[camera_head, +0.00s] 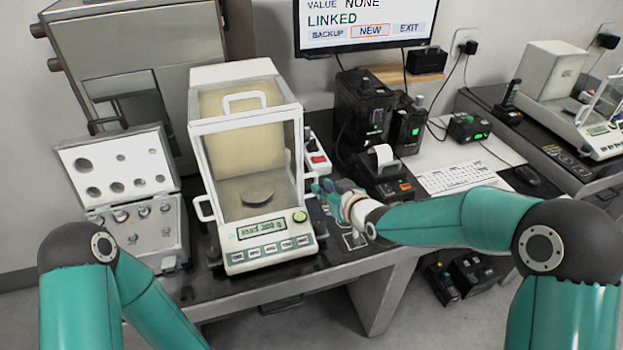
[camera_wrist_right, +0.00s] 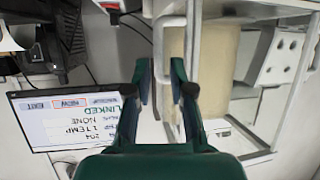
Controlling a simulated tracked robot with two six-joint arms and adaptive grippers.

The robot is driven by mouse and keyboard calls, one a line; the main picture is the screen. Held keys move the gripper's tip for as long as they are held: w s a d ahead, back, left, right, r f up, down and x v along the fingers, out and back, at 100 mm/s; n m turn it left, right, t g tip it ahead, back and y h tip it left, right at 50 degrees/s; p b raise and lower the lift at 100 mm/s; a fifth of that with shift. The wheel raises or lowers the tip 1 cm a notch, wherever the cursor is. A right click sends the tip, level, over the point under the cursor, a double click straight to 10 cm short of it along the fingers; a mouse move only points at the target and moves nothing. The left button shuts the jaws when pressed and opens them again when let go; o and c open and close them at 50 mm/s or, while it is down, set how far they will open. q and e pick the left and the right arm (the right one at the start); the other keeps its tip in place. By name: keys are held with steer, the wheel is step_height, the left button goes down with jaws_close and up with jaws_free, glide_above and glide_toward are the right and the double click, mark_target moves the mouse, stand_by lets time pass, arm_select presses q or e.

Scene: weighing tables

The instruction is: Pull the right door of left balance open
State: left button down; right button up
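The left balance (camera_head: 245,245) stands on the dark tabletop, with a tan-backed glass chamber and a round pan (camera_head: 256,197). Its right side door is seen edge-on in the head view and looks shut, though I cannot be sure. My right gripper (camera_head: 318,187) is right beside that door. In the right wrist view the gripper (camera_wrist_right: 161,70) is open. The white bar of the door handle (camera_wrist_right: 158,45) shows between its fingers, with visible gaps; I cannot tell whether either finger touches it. My left arm shows at lower left; its gripper is out of view.
An open weight case (camera_head: 163,225) stands left of the balance. A printer (camera_head: 385,170) and black boxes stand behind and right of my right gripper. A keyboard (camera_head: 455,177), monitor (camera_head: 365,25) and second balance (camera_head: 550,80) are farther right.

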steer(key=shift+p+x, duration=0.45)
steer(key=shift+x, duration=1.9)
jaws_close()
